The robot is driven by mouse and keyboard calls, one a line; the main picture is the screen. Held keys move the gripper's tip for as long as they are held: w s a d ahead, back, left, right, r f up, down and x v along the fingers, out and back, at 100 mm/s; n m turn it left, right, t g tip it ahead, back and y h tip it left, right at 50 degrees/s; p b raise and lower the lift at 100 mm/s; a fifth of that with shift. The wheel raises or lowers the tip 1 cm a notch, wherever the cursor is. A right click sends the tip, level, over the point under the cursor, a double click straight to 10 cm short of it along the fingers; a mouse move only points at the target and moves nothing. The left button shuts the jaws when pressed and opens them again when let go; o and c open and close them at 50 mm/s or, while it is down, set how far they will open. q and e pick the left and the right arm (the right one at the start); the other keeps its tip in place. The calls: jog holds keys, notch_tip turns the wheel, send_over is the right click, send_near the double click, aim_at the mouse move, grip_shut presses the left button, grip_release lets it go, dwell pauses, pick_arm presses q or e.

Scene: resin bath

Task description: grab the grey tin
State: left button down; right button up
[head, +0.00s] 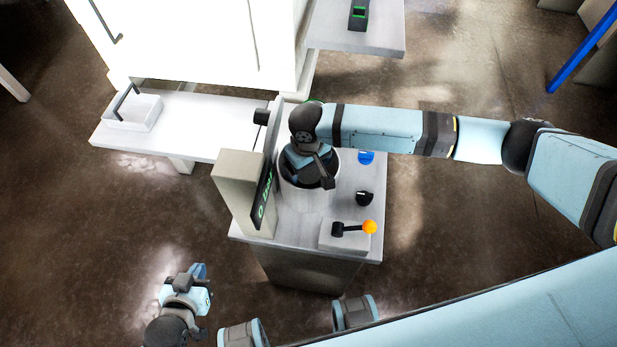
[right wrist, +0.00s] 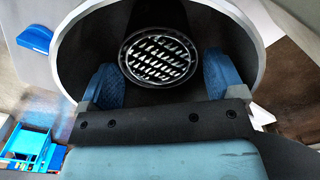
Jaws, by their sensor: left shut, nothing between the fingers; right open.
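A grey round vessel (head: 305,198) stands on the steel bench in the head view. In the right wrist view its pale rim (right wrist: 246,25) curves around my fingers. Inside is a dark round piece (right wrist: 160,58) with a metal ring and a bright mesh-like face. I cannot tell whether this is the grey tin. My right gripper (right wrist: 163,78) points down into the vessel. Its blue fingers are open, one on each side of the dark piece, with no clear grip. In the head view the wrist hides most of the vessel's inside. My left gripper (head: 199,272) is shut and empty, away at lower left.
The bench (head: 345,185) carries a beige panel (head: 240,185) with a dark screen, a blue knob (head: 366,158), a black knob (head: 364,198) and an orange-tipped lever (head: 369,227). A white table (head: 205,125) with a white basket (head: 133,112) stands behind left.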

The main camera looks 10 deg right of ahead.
notch_tip(320, 180, down, 5)
jog(key=shift+d+r, duration=0.1)
jog(key=c, duration=0.6)
jog(key=shift+r, duration=0.15)
